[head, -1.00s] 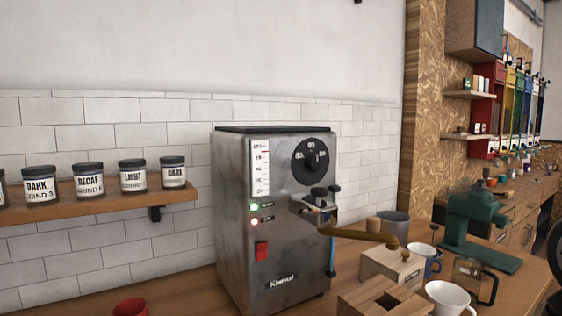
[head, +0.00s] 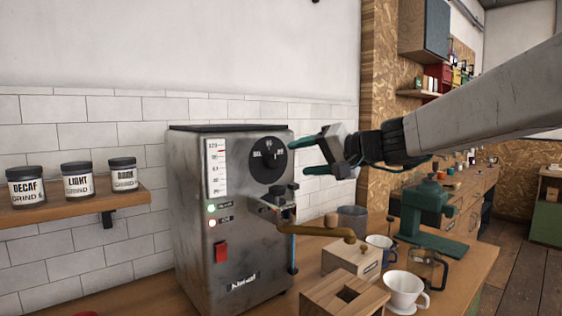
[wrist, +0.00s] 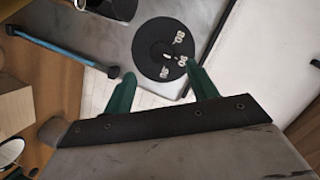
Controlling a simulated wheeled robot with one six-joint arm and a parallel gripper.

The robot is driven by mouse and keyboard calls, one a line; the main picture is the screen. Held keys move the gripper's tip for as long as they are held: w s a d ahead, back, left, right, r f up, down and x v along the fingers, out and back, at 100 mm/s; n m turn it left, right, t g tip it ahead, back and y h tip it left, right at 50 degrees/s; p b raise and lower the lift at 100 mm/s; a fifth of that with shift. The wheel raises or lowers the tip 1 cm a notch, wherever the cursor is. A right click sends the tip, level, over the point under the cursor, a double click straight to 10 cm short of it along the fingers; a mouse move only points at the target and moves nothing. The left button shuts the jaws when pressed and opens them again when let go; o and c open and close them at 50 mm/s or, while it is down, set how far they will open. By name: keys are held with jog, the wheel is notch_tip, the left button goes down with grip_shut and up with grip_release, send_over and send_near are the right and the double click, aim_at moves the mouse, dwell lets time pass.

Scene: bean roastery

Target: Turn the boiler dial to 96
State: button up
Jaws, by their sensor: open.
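The boiler (head: 232,262) is a grey metal machine standing on the wooden counter. Its round black dial (head: 267,154) with white numbers is high on the front face; the numbers are too small to read surely in the head view. The dial also shows in the wrist view (wrist: 160,62), just ahead of the fingertips. My gripper (head: 312,154) has green fingers and is open and empty, just right of the dial and apart from it. In the wrist view the two fingers (wrist: 165,76) point toward the dial's lower edge, one on each side.
A white scale (head: 216,167) and a red switch (head: 221,253) are on the boiler's front. A brass-coloured handle (head: 318,231) juts out below the dial. Wooden boxes (head: 350,262), a white cup (head: 404,290) and a green grinder (head: 428,205) stand to the right. Jars (head: 77,180) line a shelf at left.

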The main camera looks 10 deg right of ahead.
aim_at(275, 161)
jog(key=x, duration=0.8)
jog(key=shift+w+d+r, duration=0.1)
jog(key=shift+r, duration=0.1)
jog(key=c, duration=1)
